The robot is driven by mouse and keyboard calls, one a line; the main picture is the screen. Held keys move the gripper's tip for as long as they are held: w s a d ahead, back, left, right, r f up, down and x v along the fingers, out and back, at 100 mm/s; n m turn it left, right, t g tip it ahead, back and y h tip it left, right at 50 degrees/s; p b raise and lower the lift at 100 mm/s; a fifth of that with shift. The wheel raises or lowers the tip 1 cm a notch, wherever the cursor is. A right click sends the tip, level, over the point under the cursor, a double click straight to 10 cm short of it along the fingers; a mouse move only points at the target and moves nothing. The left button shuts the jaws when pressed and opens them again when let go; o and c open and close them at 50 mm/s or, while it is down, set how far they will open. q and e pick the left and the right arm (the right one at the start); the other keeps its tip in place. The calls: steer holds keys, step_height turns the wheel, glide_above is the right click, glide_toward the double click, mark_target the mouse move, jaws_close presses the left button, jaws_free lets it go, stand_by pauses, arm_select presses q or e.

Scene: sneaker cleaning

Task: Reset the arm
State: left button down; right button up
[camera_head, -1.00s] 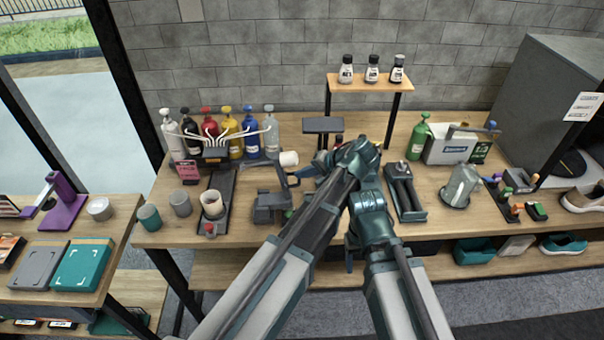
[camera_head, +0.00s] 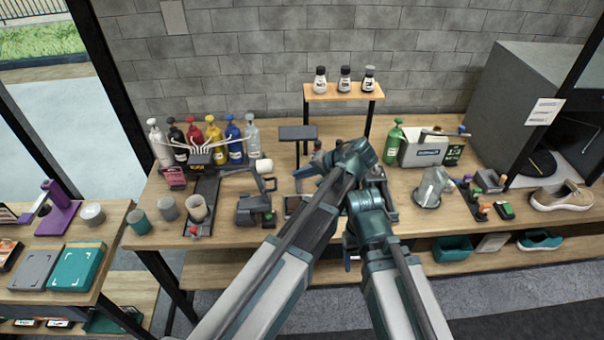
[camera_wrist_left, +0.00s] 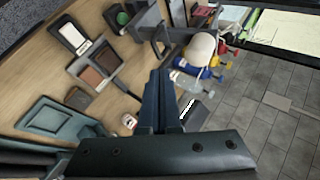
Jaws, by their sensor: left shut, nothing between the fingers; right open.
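My left arm reaches up from the bottom of the head view, and its gripper (camera_head: 303,172) points left above the middle of the workbench (camera_head: 284,258). In the left wrist view the left gripper's two dark fingers (camera_wrist_left: 157,100) are together with nothing between them. My right arm stands close beside the left one. Its gripper (camera_head: 351,262) is only partly seen, low by the bench's front edge and mostly covered by the arm links. It is open, and I see nothing in it.
Pump bottles (camera_head: 215,142) stand at the back left of the bench. A small shelf (camera_head: 340,92) with three bottles is behind the grippers. A grey-white box (camera_head: 424,150), a clear jug (camera_head: 431,187) and a sneaker (camera_head: 562,197) are on the right. A grey cabinet (camera_head: 510,95) stands behind.

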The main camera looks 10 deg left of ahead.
arm_select(q)
steer(key=shift+a, duration=0.1)
stand_by(0.4)
steer(key=s+a+f+n+g+h, duration=0.1)
steer(key=s+a+f+h, duration=0.1)
steer(key=s+f+h, duration=0.45)
steer(key=s+a+f+n+g+h, duration=0.1)
steer(key=s+a+g+h, duration=0.15)
steer(key=s, duration=0.65)
steer(key=s+d+f+m+y+b, duration=0.1)
steer(key=s+d, duration=0.4)
steer(key=d, duration=0.6)
steer(key=shift+s+d+f+m+b, duration=0.35)
steer(key=shift+f+m+b, duration=0.5)
steer(key=shift+m, duration=0.55)
steer(key=shift+a+r, duration=0.1)
steer(key=shift+r, duration=0.05)
